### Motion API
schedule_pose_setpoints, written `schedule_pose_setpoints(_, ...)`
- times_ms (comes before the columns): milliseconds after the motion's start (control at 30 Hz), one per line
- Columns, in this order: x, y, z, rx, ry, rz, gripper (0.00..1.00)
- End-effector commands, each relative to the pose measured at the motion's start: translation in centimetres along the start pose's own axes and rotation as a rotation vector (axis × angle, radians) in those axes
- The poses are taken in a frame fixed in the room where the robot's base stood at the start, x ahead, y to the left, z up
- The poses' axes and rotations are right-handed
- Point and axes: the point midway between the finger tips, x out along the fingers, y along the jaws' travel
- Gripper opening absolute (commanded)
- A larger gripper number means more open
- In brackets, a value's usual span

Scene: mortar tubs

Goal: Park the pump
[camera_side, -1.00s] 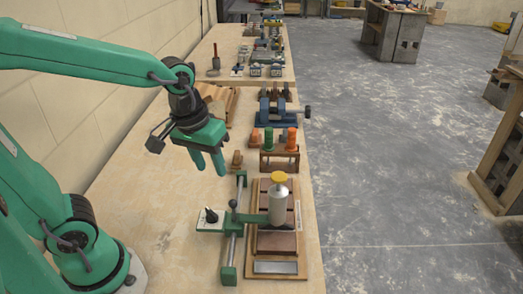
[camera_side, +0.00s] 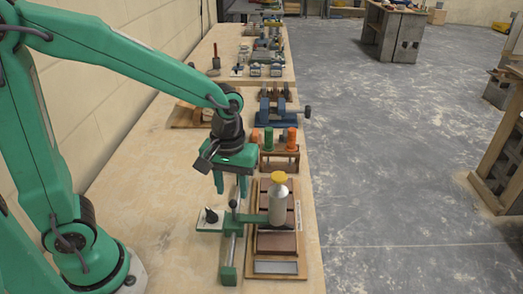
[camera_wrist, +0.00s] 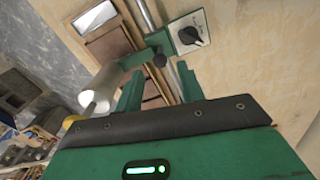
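The pump appears to be the silver cylinder (camera_side: 278,208) with a yellow cap (camera_side: 279,178). It stands upright over a wooden board (camera_side: 301,262) and is joined to a green cross arm (camera_side: 252,218) on a metal rail (camera_side: 238,236). The cylinder also shows in the wrist view (camera_wrist: 108,82). A black ball handle (camera_side: 233,203) rises where the arm meets the rail; in the wrist view the ball (camera_wrist: 159,60) sits beyond and between my fingertips. My gripper (camera_side: 231,188) is open and empty above the rail, apparently not touching the handle.
A white plate with a black knob (camera_side: 210,216) lies left of the rail. A wooden rack (camera_side: 279,155) with orange and green cylinders stands behind the board. A blue vise (camera_side: 276,112) is farther back.

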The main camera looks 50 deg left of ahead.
Motion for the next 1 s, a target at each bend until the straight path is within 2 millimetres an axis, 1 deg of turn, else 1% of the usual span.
schedule_pose_setpoints(400,4.8,-0.1,0.1,0.001,-0.003,-0.003,0.38)
schedule_pose_setpoints(533,6.0,0.0,0.0,0.001,-0.001,-0.001,0.38)
schedule_pose_setpoints(700,6.8,0.0,0.0,0.001,0.0,0.0,0.38)
schedule_pose_setpoints(1000,6.9,0.0,0.0,0.001,0.001,0.001,0.38)
